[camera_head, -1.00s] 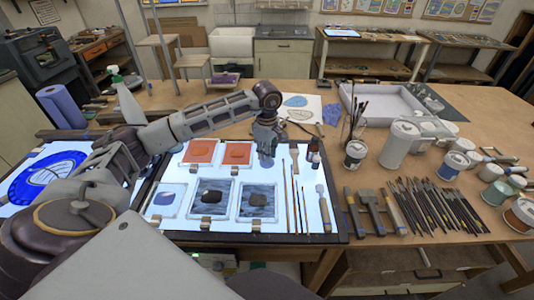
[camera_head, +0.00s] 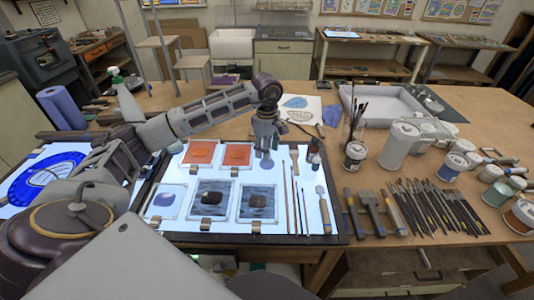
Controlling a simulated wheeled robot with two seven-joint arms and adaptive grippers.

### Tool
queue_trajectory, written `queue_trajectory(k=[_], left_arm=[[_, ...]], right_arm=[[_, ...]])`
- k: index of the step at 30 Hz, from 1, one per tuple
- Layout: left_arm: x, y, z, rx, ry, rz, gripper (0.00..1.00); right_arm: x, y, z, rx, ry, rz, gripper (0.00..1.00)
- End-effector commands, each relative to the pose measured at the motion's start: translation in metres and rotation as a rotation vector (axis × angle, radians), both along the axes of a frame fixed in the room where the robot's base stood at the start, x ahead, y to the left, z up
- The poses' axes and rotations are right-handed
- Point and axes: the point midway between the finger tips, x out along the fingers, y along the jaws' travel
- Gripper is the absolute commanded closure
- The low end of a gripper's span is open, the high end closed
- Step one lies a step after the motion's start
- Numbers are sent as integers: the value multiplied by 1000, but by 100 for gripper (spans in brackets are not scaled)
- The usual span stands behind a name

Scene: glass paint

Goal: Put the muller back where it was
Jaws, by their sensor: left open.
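My left gripper (camera_head: 266,143) hangs pointing down over the back middle of the lit light table (camera_head: 278,222), right of the orange glass squares. It is open. Just below its fingers is a small pale grey, see-through-looking thing, which seems to be the muller (camera_head: 266,161). It looks upright on the lit surface. The fingers partly hide its top, and I cannot tell whether they still touch it. My right gripper is not in view.
Two orange panes (camera_head: 238,154) lie left of the gripper, with several framed panes (camera_head: 211,199) in front. Brushes (camera_head: 296,205) and a small dark bottle (camera_head: 315,160) are to the right. Jars and a white pot (camera_head: 397,145) stand on the right of the wooden table.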

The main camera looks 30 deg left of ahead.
Motion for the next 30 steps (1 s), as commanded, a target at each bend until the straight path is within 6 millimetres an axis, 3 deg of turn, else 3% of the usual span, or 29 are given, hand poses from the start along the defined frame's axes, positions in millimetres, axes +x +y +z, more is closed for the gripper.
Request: queue_trajectory(k=[15,22,30], left_arm=[[1,0,75,-1,-2,0,54],[0,0,90,-1,-1,0,54],[0,0,92,0,0,0,54]], right_arm=[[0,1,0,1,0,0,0],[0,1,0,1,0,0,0],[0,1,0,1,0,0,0]])
